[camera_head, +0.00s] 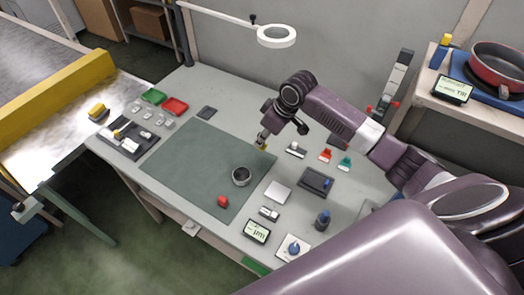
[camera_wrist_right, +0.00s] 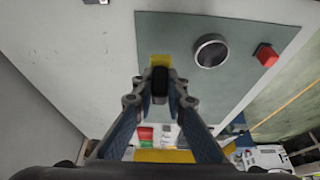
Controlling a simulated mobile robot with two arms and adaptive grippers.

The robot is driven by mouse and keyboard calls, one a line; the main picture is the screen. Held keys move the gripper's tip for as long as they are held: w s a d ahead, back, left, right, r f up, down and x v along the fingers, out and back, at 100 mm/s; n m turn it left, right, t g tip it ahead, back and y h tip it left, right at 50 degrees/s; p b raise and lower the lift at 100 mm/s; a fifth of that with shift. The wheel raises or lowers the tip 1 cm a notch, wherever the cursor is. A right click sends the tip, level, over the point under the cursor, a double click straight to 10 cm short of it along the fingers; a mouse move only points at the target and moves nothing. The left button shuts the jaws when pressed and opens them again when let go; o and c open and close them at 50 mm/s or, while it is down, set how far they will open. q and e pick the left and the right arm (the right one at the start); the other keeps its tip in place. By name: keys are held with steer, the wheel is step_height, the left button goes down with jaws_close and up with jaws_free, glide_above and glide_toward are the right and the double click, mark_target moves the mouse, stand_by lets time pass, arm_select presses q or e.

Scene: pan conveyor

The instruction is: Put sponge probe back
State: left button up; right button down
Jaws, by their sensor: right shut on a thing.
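My right gripper (camera_head: 262,141) is above the far right part of the green-grey mat (camera_head: 185,160). It is shut on a small piece with a yellow end, which I take for the sponge probe (camera_head: 262,148). In the right wrist view the yellow end (camera_wrist_right: 160,60) sticks out past the closed fingertips (camera_wrist_right: 160,84), with a dark part between them. The rest of the probe is hidden by the fingers. A dark tray (camera_head: 153,149) with several small pieces lies left of the mat; I cannot tell whether it is the probe's place. My left gripper is not in view.
A round metal cup (camera_head: 241,176) and a red piece (camera_head: 223,202) are on the mat. Green (camera_head: 153,97) and red (camera_head: 174,107) trays lie at the back left. A dark block (camera_head: 316,182), small display (camera_head: 257,231) and bottle (camera_head: 322,219) are on the right. A lamp (camera_head: 277,37) hangs behind.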

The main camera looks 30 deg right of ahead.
step_height(320, 180, down, 7)
steer(key=shift+r+p, duration=0.1)
steer(key=shift+p, duration=0.4)
steer(key=shift+f, duration=0.45)
steer(key=shift+f, duration=0.15)
steer(key=c, duration=1.9)
jaws_free()
steer(key=shift+c, duration=0.2)
steer(key=shift+r, duration=0.2)
steer(key=b+v, duration=0.1)
steer(key=v, duration=1.1)
steer(key=shift+b, duration=0.35)
steer(key=shift+f, duration=0.1)
